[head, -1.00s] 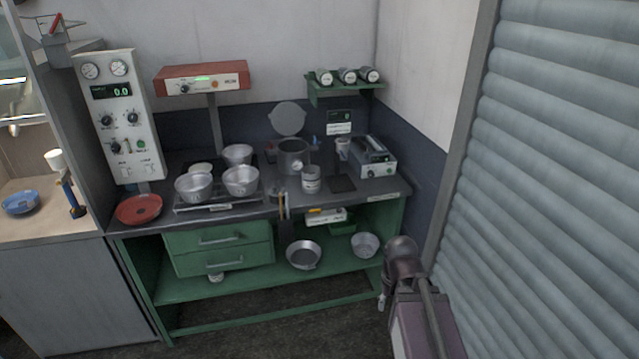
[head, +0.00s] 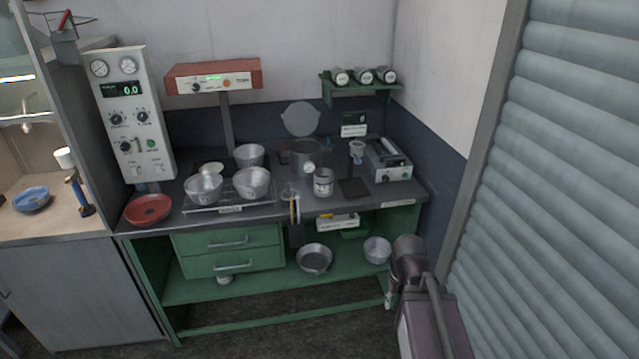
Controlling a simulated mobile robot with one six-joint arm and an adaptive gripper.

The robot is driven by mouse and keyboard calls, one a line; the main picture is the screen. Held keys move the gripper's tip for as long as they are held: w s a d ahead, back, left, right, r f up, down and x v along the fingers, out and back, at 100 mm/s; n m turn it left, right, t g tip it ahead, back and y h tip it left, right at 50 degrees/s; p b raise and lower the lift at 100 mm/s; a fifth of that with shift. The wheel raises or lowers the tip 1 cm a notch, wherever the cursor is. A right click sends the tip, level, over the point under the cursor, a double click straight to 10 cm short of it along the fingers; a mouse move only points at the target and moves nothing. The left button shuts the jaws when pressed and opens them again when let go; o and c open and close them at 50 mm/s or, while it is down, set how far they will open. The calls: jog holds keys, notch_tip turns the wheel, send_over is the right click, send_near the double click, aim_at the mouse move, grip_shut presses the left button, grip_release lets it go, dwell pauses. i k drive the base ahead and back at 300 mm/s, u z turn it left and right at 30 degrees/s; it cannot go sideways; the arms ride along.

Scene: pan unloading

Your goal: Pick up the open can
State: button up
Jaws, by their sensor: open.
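A small pale can with a label (head: 323,182) stands upright near the front edge of the dark workbench top (head: 385,194). Its top looks open, but its inside is too small to make out. My arm shows at the lower right, in front of the bench. My gripper (head: 389,299) shows only as a small part beside the arm, low and well apart from the can. It is open, and I see nothing in it.
A grey pot (head: 306,157) stands behind the can, and a dark flat square (head: 353,188) lies right of it. Metal bowls (head: 252,183) stand on a rack to the left. A grey device (head: 389,163) is at right. A shutter (head: 560,180) borders the right side.

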aim_at(323, 183)
jog(key=i, duration=1.3)
jog(key=z, duration=0.05)
